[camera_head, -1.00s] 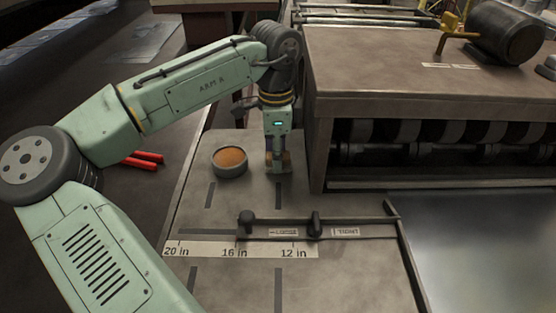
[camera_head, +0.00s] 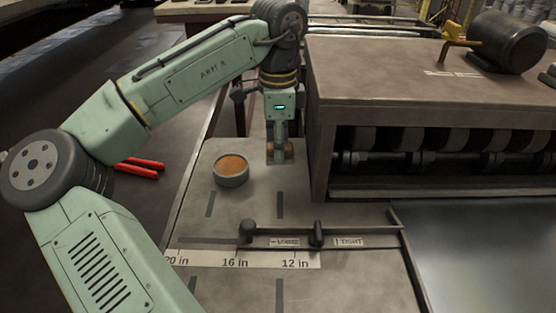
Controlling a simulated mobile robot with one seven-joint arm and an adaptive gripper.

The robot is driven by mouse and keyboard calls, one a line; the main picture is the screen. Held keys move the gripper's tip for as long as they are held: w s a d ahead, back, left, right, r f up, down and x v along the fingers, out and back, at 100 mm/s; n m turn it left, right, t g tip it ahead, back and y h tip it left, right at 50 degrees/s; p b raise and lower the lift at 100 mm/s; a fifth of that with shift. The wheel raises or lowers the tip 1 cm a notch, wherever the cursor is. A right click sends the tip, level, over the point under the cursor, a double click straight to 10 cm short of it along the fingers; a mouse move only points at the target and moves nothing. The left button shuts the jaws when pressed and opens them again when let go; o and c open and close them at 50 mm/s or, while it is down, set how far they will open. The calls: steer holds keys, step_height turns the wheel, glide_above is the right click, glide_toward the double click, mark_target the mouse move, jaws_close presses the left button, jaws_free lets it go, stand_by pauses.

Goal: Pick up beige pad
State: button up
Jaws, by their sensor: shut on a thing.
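My gripper (camera_head: 279,157) points down above the far part of the grey bench top, just left of the brown machine housing. It is shut on a small tan piece, the beige pad (camera_head: 288,149), which shows at the fingertips. The fingers hide much of the pad. The pad appears a little above the bench surface.
A round tin with orange-brown contents (camera_head: 231,169) stands close to the left of my gripper. The brown machine housing (camera_head: 420,85) rises close on the right. A black slider bar (camera_head: 318,235) and an inch scale (camera_head: 240,260) lie nearer. Red-handled pliers (camera_head: 140,167) lie on the dark surface at left.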

step_height(320, 180, up, 13)
stand_by(0.3)
steer(key=o, duration=0.6)
steer(key=shift+c, duration=0.2)
steer(key=c, duration=0.4)
